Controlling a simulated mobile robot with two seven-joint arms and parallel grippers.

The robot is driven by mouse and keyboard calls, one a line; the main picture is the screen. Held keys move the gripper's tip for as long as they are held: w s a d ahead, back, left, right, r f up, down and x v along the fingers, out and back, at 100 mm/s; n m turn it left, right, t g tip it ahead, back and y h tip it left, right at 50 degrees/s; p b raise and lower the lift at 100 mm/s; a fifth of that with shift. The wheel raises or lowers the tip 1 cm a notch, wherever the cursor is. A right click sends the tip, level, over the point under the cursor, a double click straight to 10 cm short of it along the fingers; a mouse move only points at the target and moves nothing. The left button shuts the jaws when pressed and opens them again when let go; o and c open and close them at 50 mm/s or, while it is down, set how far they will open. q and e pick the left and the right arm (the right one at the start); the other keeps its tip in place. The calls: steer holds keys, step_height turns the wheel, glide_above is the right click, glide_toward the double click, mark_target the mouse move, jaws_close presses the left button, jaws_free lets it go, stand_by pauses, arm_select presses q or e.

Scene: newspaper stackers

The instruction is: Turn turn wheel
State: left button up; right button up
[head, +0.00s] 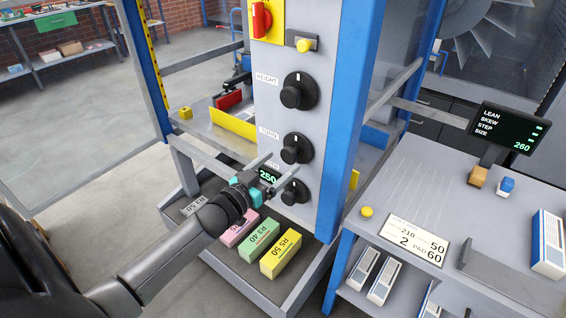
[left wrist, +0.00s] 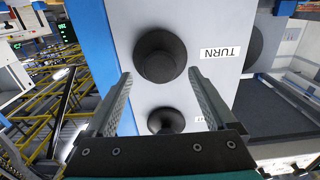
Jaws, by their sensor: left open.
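The turn wheel (head: 296,148) is a round black knob on a pale panel, beside the label TURN. In the left wrist view it (left wrist: 160,60) shows ahead between the two fingers, with the TURN label upside down to its right. My left gripper (head: 282,162) is open and empty, its fingers pointing at the panel close to the wheel. I see no clear contact; the remaining gap is hard to judge. My right gripper is not in view.
The HEIGHT knob (head: 298,90) is above, and another black knob (head: 294,191) is below, beside a display reading 250 (head: 269,175). A red switch (head: 261,19) is higher up. A blue post (head: 349,120) borders the panel. Coloured blocks (head: 281,254) lie on the low tray.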

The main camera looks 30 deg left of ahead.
arm_select(q)
steer(key=shift+w+d, duration=0.1)
steer(key=shift+w, duration=1.05)
steer(key=c, duration=1.4)
